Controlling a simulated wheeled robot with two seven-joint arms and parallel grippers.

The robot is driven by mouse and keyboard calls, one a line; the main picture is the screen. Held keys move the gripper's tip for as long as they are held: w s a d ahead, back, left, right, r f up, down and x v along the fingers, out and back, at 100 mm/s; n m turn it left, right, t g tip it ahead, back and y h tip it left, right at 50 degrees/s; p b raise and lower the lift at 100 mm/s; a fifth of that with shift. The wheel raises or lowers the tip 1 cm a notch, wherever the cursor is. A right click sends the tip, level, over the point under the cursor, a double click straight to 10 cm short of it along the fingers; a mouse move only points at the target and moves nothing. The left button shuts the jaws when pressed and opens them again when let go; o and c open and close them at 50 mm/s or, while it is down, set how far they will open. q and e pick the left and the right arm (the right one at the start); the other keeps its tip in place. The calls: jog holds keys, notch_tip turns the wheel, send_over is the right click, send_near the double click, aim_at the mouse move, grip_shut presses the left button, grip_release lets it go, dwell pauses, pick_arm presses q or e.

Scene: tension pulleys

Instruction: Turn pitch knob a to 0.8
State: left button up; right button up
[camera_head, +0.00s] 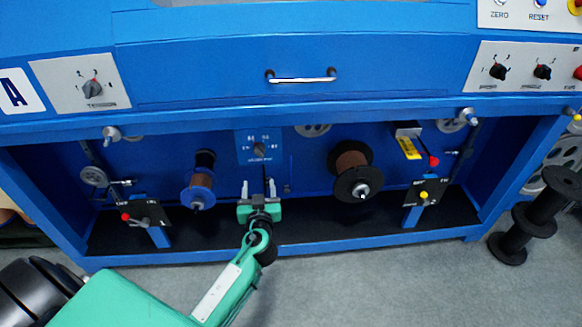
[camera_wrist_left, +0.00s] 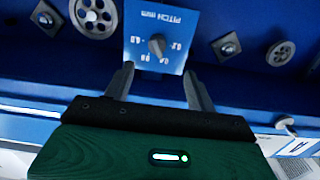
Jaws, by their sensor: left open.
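Pitch knob a (camera_head: 260,149) is a small grey knob on a blue scale plate (camera_head: 246,141) at the back of the machine's lower bay. In the left wrist view the knob (camera_wrist_left: 157,45) sits on its plate (camera_wrist_left: 135,30), which appears upside down with the word PITCH; which mark the pointer meets is too small to tell. My left gripper (camera_head: 258,186) is open and empty, in front of and below the knob. In the left wrist view its two fingers (camera_wrist_left: 158,72) are spread wide, one on each side below the knob, not touching it. My right gripper is not in view.
A blue spool (camera_head: 202,179) stands left of the gripper and a brown-wound black spool (camera_head: 353,172) right of it. A small lever panel (camera_head: 146,212) sits left, another with a yellow knob (camera_head: 424,193) right. Pulleys flank the plate in the left wrist view.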

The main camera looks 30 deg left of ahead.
aim_at(260, 155)
pick_arm(q)
jog(key=x, duration=0.9)
jog(key=r+x, duration=0.1)
jog(key=x, duration=0.3)
jog(key=shift+w+a+p, duration=0.1)
jog(key=shift+w+p, duration=0.25)
jog(key=shift+w, duration=0.1)
jog(key=shift+c, duration=0.3)
jog(key=c, duration=0.9)
